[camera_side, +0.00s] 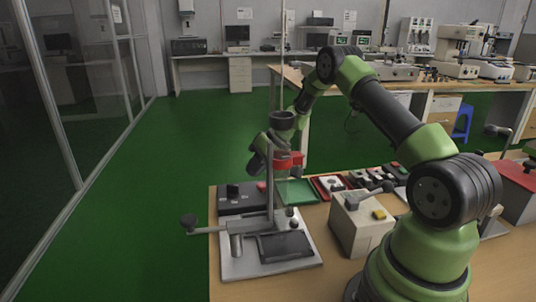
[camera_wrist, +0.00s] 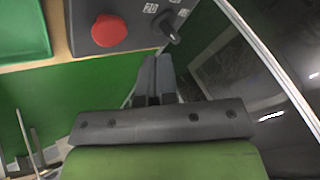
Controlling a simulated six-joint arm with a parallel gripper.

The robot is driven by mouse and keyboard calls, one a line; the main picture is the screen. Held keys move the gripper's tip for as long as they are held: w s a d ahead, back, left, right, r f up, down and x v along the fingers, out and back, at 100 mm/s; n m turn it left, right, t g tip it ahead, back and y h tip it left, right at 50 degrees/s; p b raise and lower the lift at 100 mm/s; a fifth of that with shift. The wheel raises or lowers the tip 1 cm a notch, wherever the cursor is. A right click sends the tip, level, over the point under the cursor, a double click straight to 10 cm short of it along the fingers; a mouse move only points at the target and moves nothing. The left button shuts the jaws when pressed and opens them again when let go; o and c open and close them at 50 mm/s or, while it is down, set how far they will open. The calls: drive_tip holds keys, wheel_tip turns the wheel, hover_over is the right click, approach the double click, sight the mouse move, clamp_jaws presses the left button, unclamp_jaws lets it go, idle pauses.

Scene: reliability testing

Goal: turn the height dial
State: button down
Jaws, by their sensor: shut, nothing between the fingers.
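A black knob (camera_wrist: 165,26) with a pointer and small white labels around it sits on a dark grey control box (camera_wrist: 128,42) in the wrist view. A red round button (camera_wrist: 108,31) is beside it on the left. My gripper (camera_wrist: 155,60) has its two dark fingers together and empty, with the tips just below the knob in the picture; I cannot tell whether they touch it. In the side view the box (camera_side: 240,205) with its knob (camera_side: 232,191) lies at the table's far left corner. My gripper's fingertips are hard to make out there.
A stand with a metal column (camera_side: 270,190) and white base (camera_side: 230,262) is in front of the box. A green tray (camera_side: 296,192), a red-edged tray (camera_side: 327,187) and a cream box (camera_side: 360,222) are to its right. Green floor lies beyond the table edge.

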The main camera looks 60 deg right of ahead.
sight(235, 185)
drive_tip(key=c, duration=1.8)
unclamp_jaws()
drive_tip(key=v, duration=0.4)
drive_tip(key=shift+s+d+r, duration=0.15)
drive_tip(key=shift+s+r, duration=0.05)
drive_tip(key=shift+s, duration=0.1)
drive_tip(key=shift+c, duration=0.2)
drive_tip(key=o, duration=0.4)
drive_tip(key=shift+r, duration=0.15)
drive_tip(key=shift+c, duration=0.2)
drive_tip(key=o, duration=0.3)
drive_tip(key=a+n+h, duration=0.1)
drive_tip(key=w+a+n+g, duration=0.1)
drive_tip(key=w+a+n+h, duration=0.1)
drive_tip(key=a+n, duration=0.1)
drive_tip(key=shift+r+g+h, duration=0.3)
drive_tip(key=shift+g, duration=0.1)
drive_tip(key=shift+o, duration=0.2)
drive_tip(key=shift+n, duration=0.4)
drive_tip(key=x, duration=1)
drive_tip(key=shift+w+r, duration=0.1)
drive_tip(key=shift+w, duration=0.25)
clamp_jaws()
